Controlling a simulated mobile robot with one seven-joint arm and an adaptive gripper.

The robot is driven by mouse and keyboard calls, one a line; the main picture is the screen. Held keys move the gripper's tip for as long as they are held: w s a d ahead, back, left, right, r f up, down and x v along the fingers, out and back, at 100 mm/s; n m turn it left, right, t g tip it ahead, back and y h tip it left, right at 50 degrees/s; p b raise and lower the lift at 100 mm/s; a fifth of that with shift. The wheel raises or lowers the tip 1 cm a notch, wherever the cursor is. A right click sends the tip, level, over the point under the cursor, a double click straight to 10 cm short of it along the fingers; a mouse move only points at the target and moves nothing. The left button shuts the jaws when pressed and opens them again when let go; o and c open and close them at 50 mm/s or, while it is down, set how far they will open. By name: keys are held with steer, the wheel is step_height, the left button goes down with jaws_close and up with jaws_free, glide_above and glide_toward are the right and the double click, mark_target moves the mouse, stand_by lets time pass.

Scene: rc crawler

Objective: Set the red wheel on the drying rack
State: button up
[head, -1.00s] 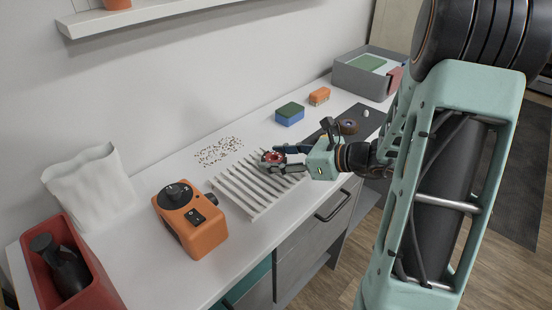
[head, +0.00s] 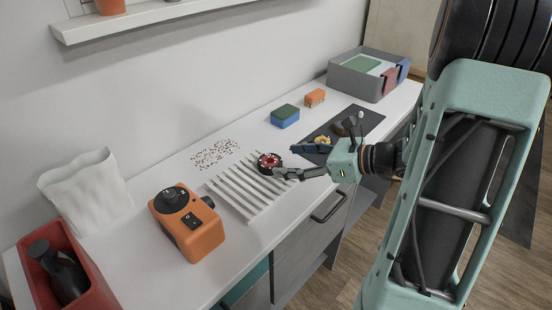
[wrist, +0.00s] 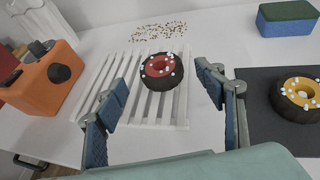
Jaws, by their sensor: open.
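The red wheel (head: 269,162), a black tyre with a red hub and white specks, rests on the white slatted drying rack (head: 236,200), near its far right end. In the wrist view the red wheel (wrist: 161,70) sits on the slats of the rack (wrist: 130,76), beyond my fingertips. My gripper (head: 286,160) is open and empty, just right of the wheel in the head view. In the wrist view my gripper (wrist: 162,92) has its blue-padded fingers spread wide, with the wheel apart from both.
A dark mat (head: 357,124) with a yellow-hubbed wheel (wrist: 299,92) lies to the right. An orange machine (head: 188,225) stands left of the rack. Blue-green (head: 285,116) and orange (head: 314,98) sponges and scattered specks (head: 215,154) lie behind. A grey bin (head: 361,87) stands farther right.

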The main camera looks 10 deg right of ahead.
steer(key=v, duration=0.6)
steer(key=shift+a, duration=0.1)
